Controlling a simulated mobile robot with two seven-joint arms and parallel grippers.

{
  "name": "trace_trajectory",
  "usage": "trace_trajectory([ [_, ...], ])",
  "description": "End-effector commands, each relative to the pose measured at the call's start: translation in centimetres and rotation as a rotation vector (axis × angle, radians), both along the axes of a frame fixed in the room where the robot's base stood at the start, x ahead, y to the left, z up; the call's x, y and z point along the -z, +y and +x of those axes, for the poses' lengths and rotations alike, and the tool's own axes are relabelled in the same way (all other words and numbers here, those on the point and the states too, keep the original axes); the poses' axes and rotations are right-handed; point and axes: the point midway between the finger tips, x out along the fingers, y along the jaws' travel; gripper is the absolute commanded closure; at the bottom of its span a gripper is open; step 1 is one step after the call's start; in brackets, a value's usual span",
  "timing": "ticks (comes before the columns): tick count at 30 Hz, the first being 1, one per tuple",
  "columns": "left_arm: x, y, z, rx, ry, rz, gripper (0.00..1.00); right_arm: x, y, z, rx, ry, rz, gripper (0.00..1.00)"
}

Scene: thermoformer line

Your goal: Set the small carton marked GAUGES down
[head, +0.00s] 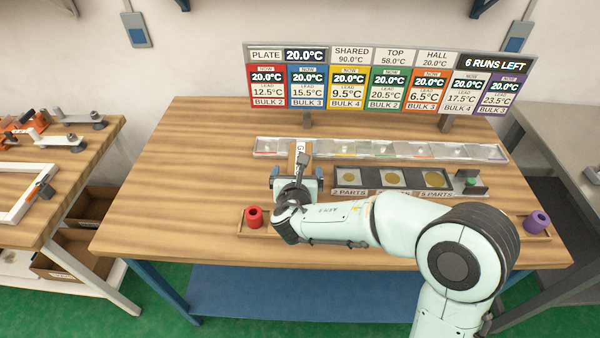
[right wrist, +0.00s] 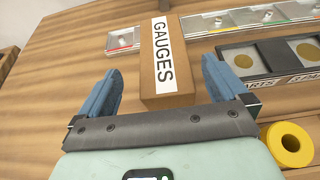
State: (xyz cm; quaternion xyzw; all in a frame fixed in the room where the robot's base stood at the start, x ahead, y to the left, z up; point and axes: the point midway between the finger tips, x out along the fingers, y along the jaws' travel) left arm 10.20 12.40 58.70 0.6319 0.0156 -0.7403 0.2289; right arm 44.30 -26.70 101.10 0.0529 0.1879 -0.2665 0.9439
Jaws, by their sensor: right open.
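The small brown carton marked GAUGES (right wrist: 155,75) lies on the wooden table (head: 190,170), its white label facing up. In the head view, the carton (head: 300,147) shows just beyond my right gripper, partly hidden by it. My right gripper (head: 297,172) is open. In the right wrist view, its blue fingers (right wrist: 163,78) stand apart on either side of the carton's near end, with a gap on both sides. The carton appears to rest on the tabletop. My left gripper is not in view.
A row of clear-lidded boxes (head: 400,150) runs behind the dark parts tray (head: 410,178). A red ring (head: 253,217) and a purple ring (head: 537,222) stand near the front; a yellow ring (right wrist: 288,143) is right of my gripper. The table's left part is clear.

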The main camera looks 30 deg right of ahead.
Motion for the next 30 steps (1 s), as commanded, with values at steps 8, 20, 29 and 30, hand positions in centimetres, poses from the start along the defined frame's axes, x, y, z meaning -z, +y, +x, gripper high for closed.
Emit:
trace_trajectory([
  [8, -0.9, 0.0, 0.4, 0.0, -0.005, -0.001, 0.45, 1.2, -2.2, 2.8, 0.001, 0.001, -0.001, 0.0],
  [20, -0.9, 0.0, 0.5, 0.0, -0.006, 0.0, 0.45, 1.9, -2.9, 3.9, 0.0, 0.0, 0.0, 0.03],
  [29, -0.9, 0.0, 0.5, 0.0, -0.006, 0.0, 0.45, 1.7, -2.9, 3.9, 0.0, -0.002, 0.0, 1.0],
  [30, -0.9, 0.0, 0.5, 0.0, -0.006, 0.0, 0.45, 1.7, -2.9, 3.9, 0.0, -0.002, 0.0, 1.0],
])
